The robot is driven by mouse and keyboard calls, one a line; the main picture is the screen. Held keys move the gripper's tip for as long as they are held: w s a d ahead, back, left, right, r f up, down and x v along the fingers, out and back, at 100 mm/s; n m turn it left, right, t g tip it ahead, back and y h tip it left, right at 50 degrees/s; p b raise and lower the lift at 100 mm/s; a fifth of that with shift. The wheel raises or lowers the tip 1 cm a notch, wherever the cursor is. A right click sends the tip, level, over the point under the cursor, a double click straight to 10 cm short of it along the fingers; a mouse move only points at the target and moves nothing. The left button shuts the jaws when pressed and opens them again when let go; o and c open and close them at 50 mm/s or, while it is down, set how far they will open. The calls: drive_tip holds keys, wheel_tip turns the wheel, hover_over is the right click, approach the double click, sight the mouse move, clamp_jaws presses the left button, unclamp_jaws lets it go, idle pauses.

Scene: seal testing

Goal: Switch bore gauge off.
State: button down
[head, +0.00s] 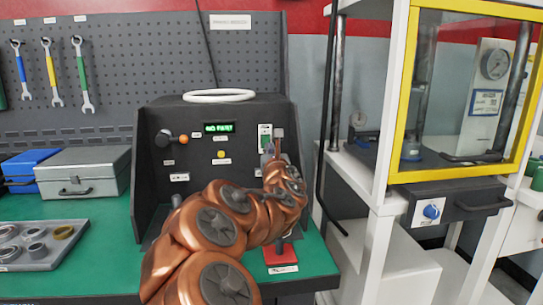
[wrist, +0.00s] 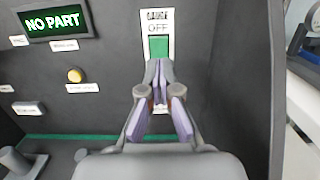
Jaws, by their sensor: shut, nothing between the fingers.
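The bore gauge switch (wrist: 159,45) is a white plate on the dark panel, with a label reading OFF and a green face below it. In the head view the switch (head: 265,132) sits at the right of the panel front. My gripper (wrist: 160,68) is shut and empty, its fingertips in front of the lower part of the green face. I cannot tell whether they touch it. The fingers hide the lower part of the plate, and a bit of red shows behind them. In the head view my gripper (head: 272,152) is just below the switch.
The display (wrist: 53,22) reads NO PART. A yellow button (wrist: 75,75) sits below it. A red block (head: 279,254) stands on the green bench under my arm. A grey case (head: 84,172) and a tray of rings (head: 40,262) are at left. A yellow-framed press (head: 398,95) stands at right.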

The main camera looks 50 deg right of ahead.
sight(267, 139)
drive_tip(key=shift+x, duration=2.6)
drive_tip(key=shift+r, duration=0.1)
drive_tip(key=shift+d, duration=0.15)
